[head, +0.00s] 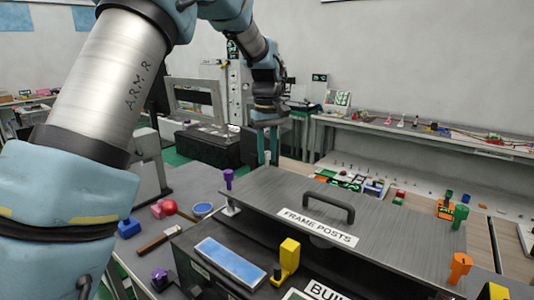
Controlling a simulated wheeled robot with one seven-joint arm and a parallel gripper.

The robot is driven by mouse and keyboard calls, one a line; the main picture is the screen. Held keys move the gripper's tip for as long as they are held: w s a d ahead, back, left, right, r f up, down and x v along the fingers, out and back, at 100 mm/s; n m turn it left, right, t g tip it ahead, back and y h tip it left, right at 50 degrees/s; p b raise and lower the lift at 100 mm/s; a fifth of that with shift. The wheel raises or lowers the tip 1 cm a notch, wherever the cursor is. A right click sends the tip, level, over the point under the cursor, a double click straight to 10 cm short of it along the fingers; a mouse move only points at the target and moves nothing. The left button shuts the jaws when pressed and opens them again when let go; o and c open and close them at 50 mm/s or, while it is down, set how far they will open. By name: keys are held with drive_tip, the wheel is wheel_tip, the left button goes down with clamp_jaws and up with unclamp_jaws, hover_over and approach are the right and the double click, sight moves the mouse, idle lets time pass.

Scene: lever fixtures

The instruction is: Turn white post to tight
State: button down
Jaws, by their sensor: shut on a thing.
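My gripper (268,158) points down at the far left corner of the grey panel labelled FRAME POSTS (385,225). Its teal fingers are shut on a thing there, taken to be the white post. A green post (460,215) and an orange post (460,267) stand at the right side.
A dark handle (329,206) arches up from the panel. In front are a yellow lever (287,260), a blue plate (231,262), and a hammer-like tool (156,242). A red ball and coloured blocks lie at left. My arm covers the left side.

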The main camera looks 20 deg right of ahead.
drive_tip(key=m, duration=0.6)
idle(0.6)
drive_tip(key=c, duration=0.7)
unclamp_jaws()
wheel_tip(320, 180, up, 11)
drive_tip(key=b, duration=0.2)
drive_tip(key=shift+f+b, duration=0.1)
drive_tip(key=shift+b, duration=0.25)
